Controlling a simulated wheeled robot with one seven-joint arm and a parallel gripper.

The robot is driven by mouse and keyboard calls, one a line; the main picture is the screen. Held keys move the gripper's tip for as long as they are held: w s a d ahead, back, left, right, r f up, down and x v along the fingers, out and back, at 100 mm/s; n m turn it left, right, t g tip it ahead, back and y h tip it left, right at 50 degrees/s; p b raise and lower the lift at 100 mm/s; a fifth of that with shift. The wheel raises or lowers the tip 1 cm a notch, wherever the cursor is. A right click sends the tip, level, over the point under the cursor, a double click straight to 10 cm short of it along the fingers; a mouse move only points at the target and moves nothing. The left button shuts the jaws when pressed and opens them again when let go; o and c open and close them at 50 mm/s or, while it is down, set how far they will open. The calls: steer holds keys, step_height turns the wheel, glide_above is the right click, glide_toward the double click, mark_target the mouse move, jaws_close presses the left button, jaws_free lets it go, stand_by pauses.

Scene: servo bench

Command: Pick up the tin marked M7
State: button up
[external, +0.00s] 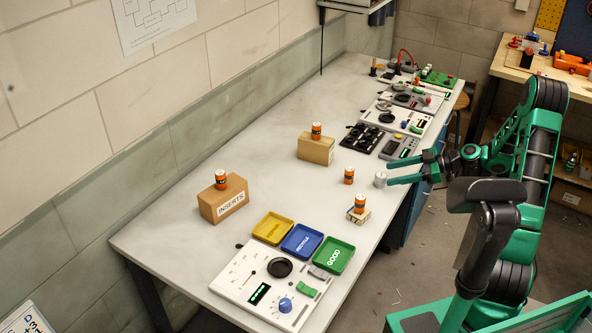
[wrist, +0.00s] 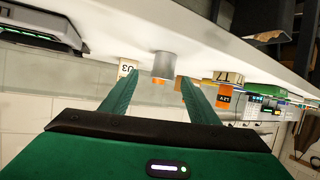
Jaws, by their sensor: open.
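A plain grey-white tin (external: 380,180) stands on the bench near its right edge. I cannot read a mark on it. In the wrist view, which is upside down, the grey tin (wrist: 164,66) shows between and just beyond my fingertips. My gripper (external: 390,175) is open, with its fingers pointing left at the tin; it also shows in the wrist view (wrist: 160,79). No M7 mark is readable on any tin.
Yellow (external: 272,227), blue (external: 302,240) and green (external: 335,255) trays lie nearer the front, behind a white panel (external: 240,274) with a dial. A black rack (external: 361,138) and instruments stand farther back.

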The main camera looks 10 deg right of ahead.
mark_target(381, 178)
steer(key=shift+s+f+x, duration=0.1)
steer(key=shift+f+x, duration=0.05)
steer(key=shift+x, duration=1.25)
steer(key=shift+s+f+x, duration=0.1)
steer(key=shift+f+x, duration=0.05)
steer(key=shift+x, duration=1.25)
steer(key=c, duration=1.1)
